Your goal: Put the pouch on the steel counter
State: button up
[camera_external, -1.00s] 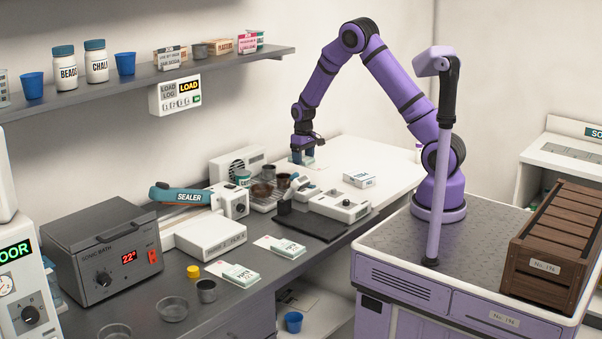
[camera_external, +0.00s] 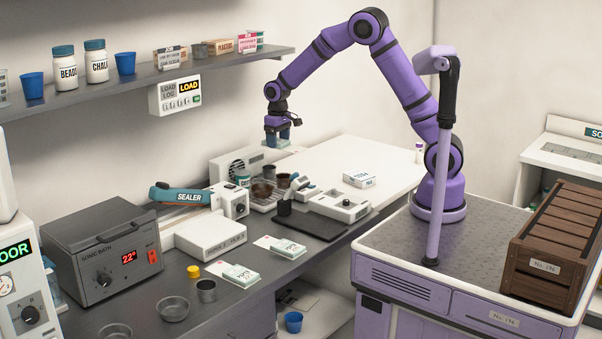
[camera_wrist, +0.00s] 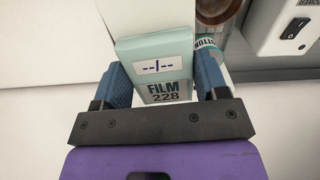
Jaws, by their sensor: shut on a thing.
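My gripper (camera_external: 277,135) is shut on a pale teal pouch (camera_wrist: 160,62) printed "FILM 228". In the wrist view my gripper (camera_wrist: 163,82) has one blue finger on each side of the pouch. In the external view the pouch is small and mostly hidden by the fingers. It hangs in the air above the back of the bench, near the wall. The dark grey steel counter (camera_external: 215,285) runs along the wall to the left and front. The white bench top (camera_external: 375,160) lies to its right.
On the counter are a sealer (camera_external: 185,196), a sonic bath (camera_external: 104,258), metal dishes and several pouches (camera_external: 241,275). A white fan unit (camera_external: 238,162) stands below my gripper. A carton (camera_external: 359,177) sits on the white top. The wall shelf (camera_external: 150,82) overhangs at left.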

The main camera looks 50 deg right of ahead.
jog(key=s+a+n, duration=0.1)
jog(key=s+a, duration=0.2)
jog(key=a, duration=0.8)
jog(key=n, duration=0.3)
send_over(257, 263)
notch_tip(257, 263, down, 10)
jog(key=shift+f, duration=3.9)
jog(key=shift+f, duration=0.55)
jog(key=o, duration=1)
jog(key=shift+o, duration=0.2)
